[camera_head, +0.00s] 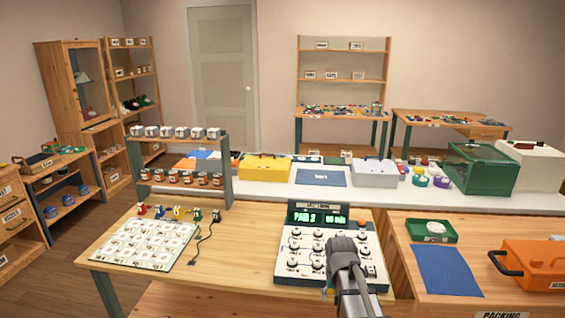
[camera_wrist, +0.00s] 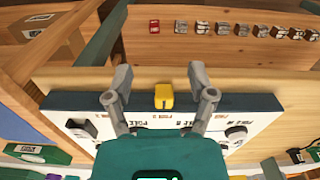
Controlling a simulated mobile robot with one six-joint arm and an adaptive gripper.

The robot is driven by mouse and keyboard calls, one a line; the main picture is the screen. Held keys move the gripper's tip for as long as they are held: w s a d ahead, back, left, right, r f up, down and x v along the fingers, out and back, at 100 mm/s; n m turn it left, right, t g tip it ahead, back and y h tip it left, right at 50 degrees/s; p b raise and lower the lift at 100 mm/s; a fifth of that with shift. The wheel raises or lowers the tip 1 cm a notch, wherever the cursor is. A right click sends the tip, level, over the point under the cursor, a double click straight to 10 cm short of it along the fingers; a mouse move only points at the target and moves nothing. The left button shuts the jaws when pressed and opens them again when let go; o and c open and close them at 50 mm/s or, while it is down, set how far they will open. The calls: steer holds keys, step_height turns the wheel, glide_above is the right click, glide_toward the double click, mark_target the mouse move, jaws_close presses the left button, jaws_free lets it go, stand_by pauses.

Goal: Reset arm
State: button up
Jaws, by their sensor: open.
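My gripper (camera_head: 343,262) hangs over the front right of the white control unit with dials (camera_head: 298,247) in the head view. That unit has a dark green display (camera_head: 318,214) reading "PAIR 2" in green and an orange button (camera_head: 362,222) beside it. In the wrist view my gripper (camera_wrist: 160,82) has its two grey fingers spread apart, with nothing held between them. A yellow piece (camera_wrist: 165,97) shows between the fingers at the unit's edge; I cannot tell its distance from them. My arm hides part of the unit's lower right.
A jar rack (camera_head: 182,164) stands behind. Right are a blue mat (camera_head: 446,270) and an orange toolbox (camera_head: 535,266).

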steer(key=s+r+n+p, duration=0.1)
steer(key=s+r+p, duration=0.2)
steer(key=s, duration=0.7)
steer(key=shift+a+r, duration=0.35)
steer(key=shift+r, duration=0.45)
steer(key=shift+d, duration=0.25)
stand_by(0.7)
